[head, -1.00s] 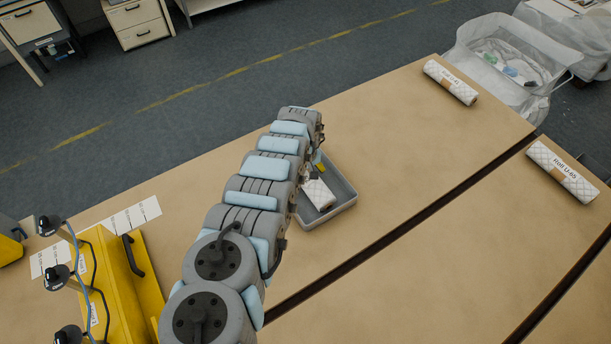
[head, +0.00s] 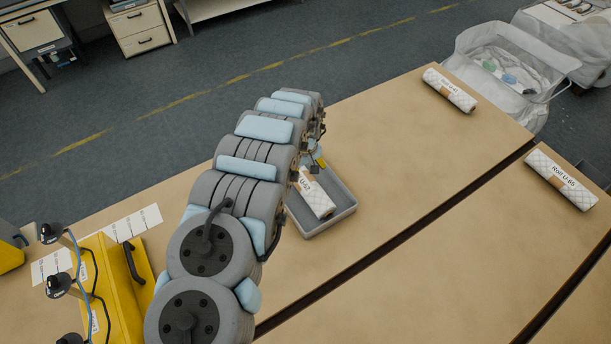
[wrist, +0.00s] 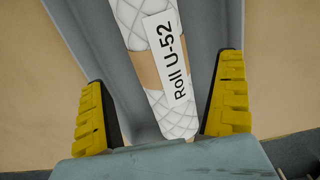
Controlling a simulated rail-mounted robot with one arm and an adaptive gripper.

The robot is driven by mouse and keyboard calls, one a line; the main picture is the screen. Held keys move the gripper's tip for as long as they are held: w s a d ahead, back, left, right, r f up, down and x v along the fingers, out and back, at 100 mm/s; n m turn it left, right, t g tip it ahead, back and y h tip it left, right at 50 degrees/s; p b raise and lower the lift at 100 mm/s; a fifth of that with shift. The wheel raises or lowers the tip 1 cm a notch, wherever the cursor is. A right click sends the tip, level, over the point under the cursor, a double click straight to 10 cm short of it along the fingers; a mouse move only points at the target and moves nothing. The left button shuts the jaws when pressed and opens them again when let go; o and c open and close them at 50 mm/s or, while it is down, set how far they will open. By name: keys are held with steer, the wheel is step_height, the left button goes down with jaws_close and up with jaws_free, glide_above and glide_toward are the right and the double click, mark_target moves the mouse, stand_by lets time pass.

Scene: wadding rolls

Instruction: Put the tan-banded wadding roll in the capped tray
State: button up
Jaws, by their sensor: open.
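A white quilted wadding roll (head: 322,206) with a tan band lies inside a grey open-topped tray (head: 331,226) on the near table. In the wrist view the roll (wrist: 132,22) carries a label reading "Roll U-52", and the grey tray's walls (wrist: 82,32) run along both sides. My gripper (wrist: 165,68) is open, its yellow fingers apart on either side of the roll's near end, with visible gaps to it. In the head view my gripper (head: 319,157) is mostly hidden by my arm at the tray's far end. No cap shows on the visible part of the tray.
A third, labelled roll (head: 562,179) lies on the adjoining table beyond a dark gap. A yellow case (head: 110,285) and paper labels (head: 137,222) are at left. The table right of the tray is clear.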

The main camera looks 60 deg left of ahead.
mark_target(306, 177)
steer(key=shift+r, duration=2.65)
steer(key=shift+w, duration=0.1)
